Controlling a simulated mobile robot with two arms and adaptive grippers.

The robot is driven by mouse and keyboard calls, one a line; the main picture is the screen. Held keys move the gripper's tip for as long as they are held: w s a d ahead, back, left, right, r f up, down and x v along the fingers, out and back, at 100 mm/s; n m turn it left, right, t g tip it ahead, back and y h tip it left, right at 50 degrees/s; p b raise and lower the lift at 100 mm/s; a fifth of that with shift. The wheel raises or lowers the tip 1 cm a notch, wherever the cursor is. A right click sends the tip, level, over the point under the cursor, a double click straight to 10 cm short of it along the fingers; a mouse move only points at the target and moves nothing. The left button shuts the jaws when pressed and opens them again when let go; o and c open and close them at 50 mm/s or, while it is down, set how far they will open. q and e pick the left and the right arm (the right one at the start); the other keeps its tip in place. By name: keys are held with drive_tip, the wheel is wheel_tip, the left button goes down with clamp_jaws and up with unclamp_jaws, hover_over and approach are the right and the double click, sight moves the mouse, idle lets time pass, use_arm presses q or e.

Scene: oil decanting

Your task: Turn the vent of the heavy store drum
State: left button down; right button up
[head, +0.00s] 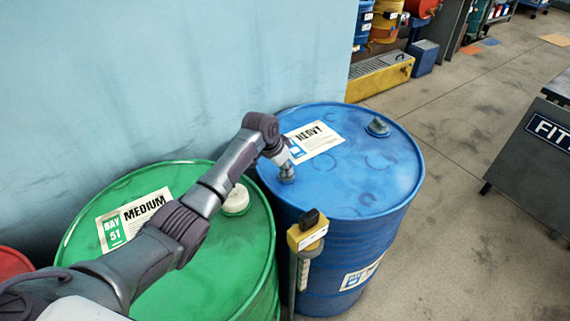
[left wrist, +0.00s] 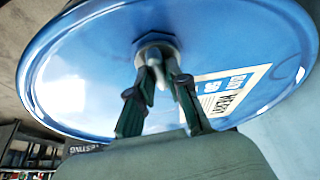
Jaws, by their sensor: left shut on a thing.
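The heavy store drum (head: 350,180) is blue, with a white label reading HEAVY on its top; its blue lid also fills the left wrist view (left wrist: 90,95). A grey metal vent fitting (head: 287,172) sits on the lid's near left side, and it shows between my fingers in the left wrist view (left wrist: 155,45). A second grey fitting (head: 378,127) stands at the lid's far right. My left gripper (left wrist: 160,75) is shut on the vent fitting, its two fingers on either side. My right gripper is in neither view.
A green drum (head: 200,270) labelled MEDIUM stands at left under my left arm, with a white cap (head: 236,200). A yellow post head (head: 307,231) stands in front between the drums.

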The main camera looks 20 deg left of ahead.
use_arm(q)
drive_tip(key=n+p, duration=0.2)
drive_tip(key=p, duration=0.1)
drive_tip(key=shift+s+d+r+n+y, duration=0.1)
drive_tip(key=shift+d+r+n+y, duration=0.05)
drive_tip(key=shift+r+n+y, duration=0.2)
drive_tip(key=shift+f+n+t+y+p, duration=0.15)
drive_tip(key=shift+n+t+y+p, duration=0.25)
drive_tip(key=shift+n+p, duration=0.35)
drive_tip(key=shift+n+y+p, duration=0.35)
drive_tip(key=shift+n+p, duration=0.05)
drive_tip(key=shift+n, duration=0.6)
drive_tip(key=shift+d+f+n+y, duration=0.15)
drive_tip(key=shift+n+y, duration=0.15)
drive_tip(key=shift+n, duration=0.7)
drive_tip(key=shift+n+y, duration=0.4)
drive_tip(key=shift+n, duration=0.4)
drive_tip(key=shift+f+n+g+y, duration=0.15)
drive_tip(key=shift+n+g+y, duration=0.15)
drive_tip(key=shift+n, duration=0.6)
drive_tip(key=n+y+b, duration=0.1)
drive_tip(key=n+b, duration=0.1)
drive_tip(key=n, duration=0.1)
drive_tip(key=shift+g, duration=0.4)
drive_tip(key=shift+n+b, duration=0.85)
drive_tip(key=shift+n, duration=0.15)
drive_tip(key=shift+g+y, duration=0.3)
